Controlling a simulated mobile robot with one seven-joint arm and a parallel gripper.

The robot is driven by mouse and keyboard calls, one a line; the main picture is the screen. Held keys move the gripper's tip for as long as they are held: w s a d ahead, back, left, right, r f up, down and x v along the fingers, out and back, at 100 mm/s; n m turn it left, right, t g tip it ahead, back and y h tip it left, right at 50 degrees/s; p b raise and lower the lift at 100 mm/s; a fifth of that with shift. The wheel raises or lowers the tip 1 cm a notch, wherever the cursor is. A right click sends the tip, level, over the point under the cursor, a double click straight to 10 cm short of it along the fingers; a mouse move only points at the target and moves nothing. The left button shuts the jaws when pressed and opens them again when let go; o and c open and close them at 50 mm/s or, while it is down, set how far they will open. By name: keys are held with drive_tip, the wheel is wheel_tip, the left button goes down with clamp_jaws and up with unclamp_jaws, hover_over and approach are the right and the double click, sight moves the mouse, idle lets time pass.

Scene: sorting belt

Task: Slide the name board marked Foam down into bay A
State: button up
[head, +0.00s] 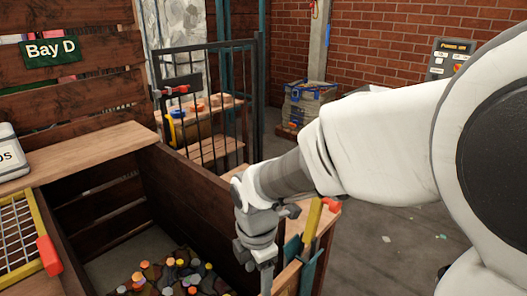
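My gripper (264,268) is at the lower middle of the head view, pointing down beside the front right corner of an open wooden bay. Its fingertips run close to the bottom edge, and I cannot tell whether they are open or shut. No board marked Foam can be made out. A pale board (8,158) at the left edge shows only the end of a word, "DS" or "os". The green sign (50,52) on the wooden back wall reads Bay D. No sign for bay A is in view.
The wooden bay (190,195) holds several small coloured caps (165,275). A yellow-framed mesh (18,235) with a red block is at left. A dark barred gate (215,110) stands behind. A control box (450,58) is on the brick wall. Grey floor (395,230) at right is mostly clear.

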drive_tip(key=a+f+n+b, duration=0.1)
drive_tip(key=f, duration=0.6)
drive_tip(key=a+f+n+b, duration=0.1)
drive_tip(key=f+b, duration=0.1)
drive_tip(key=f, duration=0.5)
drive_tip(key=a+f+n+b, duration=0.1)
drive_tip(key=f+b, duration=0.1)
drive_tip(key=f, duration=0.5)
drive_tip(key=shift+s+f+n+g, duration=0.2)
drive_tip(key=shift+n+g, duration=0.1)
drive_tip(key=shift+g, duration=0.1)
drive_tip(key=shift+c, duration=0.3)
clamp_jaws()
drive_tip(key=c, duration=0.7)
unclamp_jaws()
drive_tip(key=shift+c, duration=0.2)
clamp_jaws()
